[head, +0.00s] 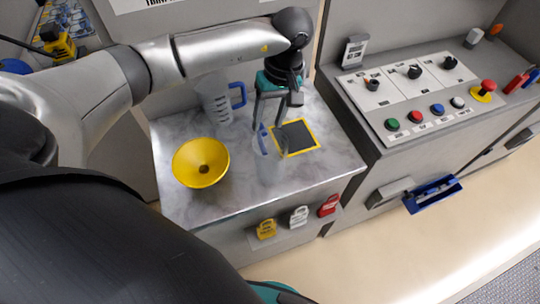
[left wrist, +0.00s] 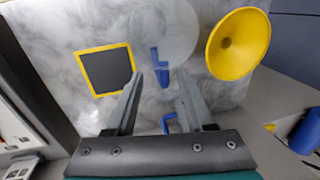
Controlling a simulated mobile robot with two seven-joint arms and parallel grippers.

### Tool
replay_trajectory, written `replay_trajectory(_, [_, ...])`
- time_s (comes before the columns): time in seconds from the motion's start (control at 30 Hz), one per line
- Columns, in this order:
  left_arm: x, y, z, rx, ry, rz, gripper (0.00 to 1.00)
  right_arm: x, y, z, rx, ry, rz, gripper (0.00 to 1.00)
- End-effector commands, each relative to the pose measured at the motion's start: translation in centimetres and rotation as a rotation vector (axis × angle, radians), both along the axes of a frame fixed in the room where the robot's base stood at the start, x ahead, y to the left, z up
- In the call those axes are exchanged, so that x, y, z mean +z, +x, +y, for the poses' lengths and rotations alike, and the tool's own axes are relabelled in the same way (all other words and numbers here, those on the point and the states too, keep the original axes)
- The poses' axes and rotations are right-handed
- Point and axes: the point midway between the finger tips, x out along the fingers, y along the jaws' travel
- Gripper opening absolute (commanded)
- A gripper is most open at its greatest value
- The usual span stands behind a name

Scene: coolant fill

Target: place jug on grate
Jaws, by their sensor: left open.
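A clear jug (head: 272,160) with a blue handle stands on the marbled counter; it also shows in the left wrist view (left wrist: 172,32). The grate (head: 297,139) is a dark square with a yellow border, just right of that jug in the head view; it shows in the left wrist view (left wrist: 107,70). My left gripper (head: 268,128) is open, pointing down above the jug's blue handle. In the left wrist view its fingertips (left wrist: 159,78) lie either side of the handle's line, apart from it. A second clear jug (head: 214,100) with a blue handle stands further back. My right gripper is out of view.
A yellow funnel (head: 201,162) sits on the counter left of the near jug. A control panel (head: 420,95) with knobs and buttons stands to the right. Yellow, white and red padlocks (head: 298,216) hang on the counter's front. The counter's front left is clear.

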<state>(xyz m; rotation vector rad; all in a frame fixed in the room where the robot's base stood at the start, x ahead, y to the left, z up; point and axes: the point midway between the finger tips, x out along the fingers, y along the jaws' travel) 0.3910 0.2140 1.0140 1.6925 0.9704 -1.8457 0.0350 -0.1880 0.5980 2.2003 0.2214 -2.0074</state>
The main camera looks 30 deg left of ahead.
Motion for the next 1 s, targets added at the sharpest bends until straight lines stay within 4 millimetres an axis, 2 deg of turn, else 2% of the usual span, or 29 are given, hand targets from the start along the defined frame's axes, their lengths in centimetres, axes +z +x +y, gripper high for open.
replay_trajectory(0.1, [-2.2,-0.7,0.8,0.001,0.001,0.006,0.54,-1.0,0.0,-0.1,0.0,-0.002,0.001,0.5])
replay_trajectory(0.23, [-3.7,-0.8,0.9,-0.001,0.0,0.003,0.54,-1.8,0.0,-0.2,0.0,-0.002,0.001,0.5])
replay_trajectory(0.57, [-4.0,-0.9,1.0,-0.001,0.0,0.002,0.54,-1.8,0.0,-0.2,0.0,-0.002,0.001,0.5])
replay_trajectory(1.0, [-4.0,-0.9,1.0,-0.001,0.0,0.002,0.04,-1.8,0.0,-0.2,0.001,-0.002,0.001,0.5])
